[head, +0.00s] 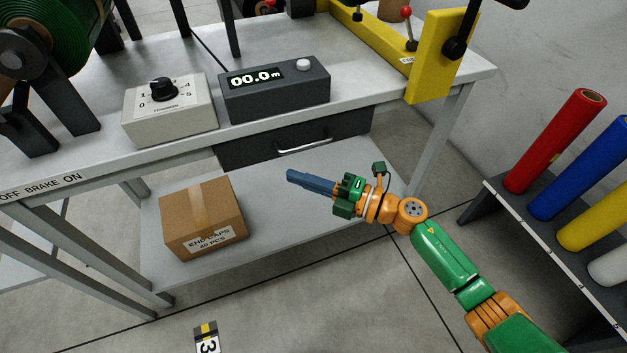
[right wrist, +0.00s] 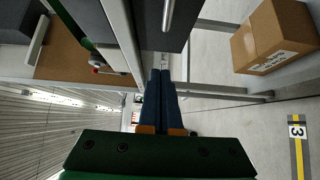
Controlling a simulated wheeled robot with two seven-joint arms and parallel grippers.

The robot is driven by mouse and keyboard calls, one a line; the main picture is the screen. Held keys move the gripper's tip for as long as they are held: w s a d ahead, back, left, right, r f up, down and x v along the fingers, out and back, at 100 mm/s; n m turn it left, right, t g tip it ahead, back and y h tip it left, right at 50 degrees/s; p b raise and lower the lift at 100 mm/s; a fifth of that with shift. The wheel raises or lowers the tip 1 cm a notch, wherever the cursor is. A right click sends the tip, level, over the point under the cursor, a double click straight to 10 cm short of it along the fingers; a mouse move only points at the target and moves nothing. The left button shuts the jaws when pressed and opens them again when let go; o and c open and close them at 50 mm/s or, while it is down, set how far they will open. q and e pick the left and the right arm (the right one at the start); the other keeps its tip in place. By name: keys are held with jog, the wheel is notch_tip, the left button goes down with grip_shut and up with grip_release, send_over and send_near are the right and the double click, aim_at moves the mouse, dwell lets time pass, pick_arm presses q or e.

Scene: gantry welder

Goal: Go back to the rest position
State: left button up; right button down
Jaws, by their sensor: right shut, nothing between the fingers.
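My right gripper (head: 290,174) is in the middle of the head view, in front of the workbench and below its drawer. Its blue-grey fingers point left and lie together, with nothing between them. In the right wrist view the two fingers (right wrist: 164,75) are side by side and closed. The green and orange right arm comes in from the lower right. My left gripper is in neither view.
The workbench (head: 70,170) carries a tension dial box (head: 170,112), a meter counter (head: 272,90) and a yellow clamp (head: 440,60). A drawer (head: 250,150) hangs beneath. A cardboard box (head: 203,217) sits on the lower shelf. Coloured rolls (head: 556,140) stand on a rack at right.

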jog(key=s+d+f+m+t+h, duration=0.1)
jog(key=d+f+m+t+h, duration=0.1)
jog(key=d+f+m+h, duration=0.65)
jog(key=s+d+f+m+t+h, duration=0.1)
jog(key=d+f+m+t+h, duration=0.15)
jog(key=d+f+m, duration=0.7)
jog(key=s+f+m+g+h, duration=0.45)
jog(key=s+f, duration=0.75)
jog(key=f, duration=0.5)
jog(key=s+d+f+m+g, duration=0.1)
jog(key=s+f+m+g, duration=0.25)
jog(key=s, duration=0.65)
jog(key=s+f+m+g, duration=0.2)
jog(key=s+f+g, duration=0.15)
jog(key=s, duration=0.65)
notch_tip(320, 180, up, 20)
jog(key=s+p, duration=0.2)
jog(key=p, duration=1.9)
jog(key=shift+s+r, duration=0.15)
jog(key=shift+s, duration=0.2)
jog(key=shift+h, duration=0.25)
